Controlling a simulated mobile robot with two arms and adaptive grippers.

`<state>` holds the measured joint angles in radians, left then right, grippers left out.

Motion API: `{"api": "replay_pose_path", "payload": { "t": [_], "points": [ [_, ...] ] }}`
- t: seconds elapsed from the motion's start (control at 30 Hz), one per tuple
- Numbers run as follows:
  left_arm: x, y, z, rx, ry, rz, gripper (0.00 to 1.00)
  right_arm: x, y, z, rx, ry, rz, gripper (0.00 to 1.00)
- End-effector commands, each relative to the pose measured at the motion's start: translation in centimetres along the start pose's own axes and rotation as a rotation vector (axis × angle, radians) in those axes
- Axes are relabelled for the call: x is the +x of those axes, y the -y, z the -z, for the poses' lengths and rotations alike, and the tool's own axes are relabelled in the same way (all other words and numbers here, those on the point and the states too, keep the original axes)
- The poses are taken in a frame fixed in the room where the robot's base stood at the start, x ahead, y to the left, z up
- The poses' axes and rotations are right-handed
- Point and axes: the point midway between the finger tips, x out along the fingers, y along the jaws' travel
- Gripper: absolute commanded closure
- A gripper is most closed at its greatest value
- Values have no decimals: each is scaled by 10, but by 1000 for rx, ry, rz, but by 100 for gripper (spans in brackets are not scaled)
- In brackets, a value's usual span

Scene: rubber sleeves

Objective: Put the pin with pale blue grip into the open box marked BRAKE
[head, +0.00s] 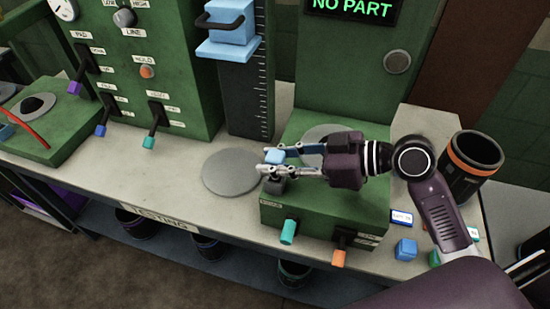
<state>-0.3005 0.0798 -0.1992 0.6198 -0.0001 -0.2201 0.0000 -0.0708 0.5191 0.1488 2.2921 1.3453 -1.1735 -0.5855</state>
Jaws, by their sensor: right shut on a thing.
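My right gripper (268,164) reaches in from the right, above the front left corner of the green bench machine. Its fingers are shut on a small piece with a pale blue top (275,156), which looks like the pin with pale blue grip. A dark grey block (275,187) shows just below the fingers; I cannot tell if it belongs to the held piece. The fingers hide most of the piece. My left gripper is not in view.
A flat grey disc (231,171) lies on the bench left of the machine (325,215), whose front has teal and orange levers. A black bin with an orange band (473,156) stands right. A blue block (405,249) sits near the front edge. The bench's left front is clear.

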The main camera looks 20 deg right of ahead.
Motion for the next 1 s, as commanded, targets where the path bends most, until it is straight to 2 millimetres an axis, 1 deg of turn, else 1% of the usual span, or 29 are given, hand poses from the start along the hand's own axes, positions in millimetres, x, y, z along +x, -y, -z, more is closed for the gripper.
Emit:
{"api": "replay_pose_path", "payload": {
  "t": [0.03, 0.4, 0.6, 0.87, 0.9, 1.0],
  "points": [
    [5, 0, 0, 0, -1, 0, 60, 2, 0, -5, 0, 0, 0, 100],
    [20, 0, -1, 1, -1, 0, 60, 8, 0, -21, -1, 0, 0, 100],
    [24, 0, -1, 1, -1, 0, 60, 10, 0, -25, -1, -1, 0, 100],
    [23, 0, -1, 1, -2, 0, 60, 10, 0, -25, -1, -1, 0, 100],
    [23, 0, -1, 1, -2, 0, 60, 10, 0, -25, -1, -1, 0, 73],
    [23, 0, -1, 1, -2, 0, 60, 10, 0, -25, -1, -1, 0, 62]
  ]
}}
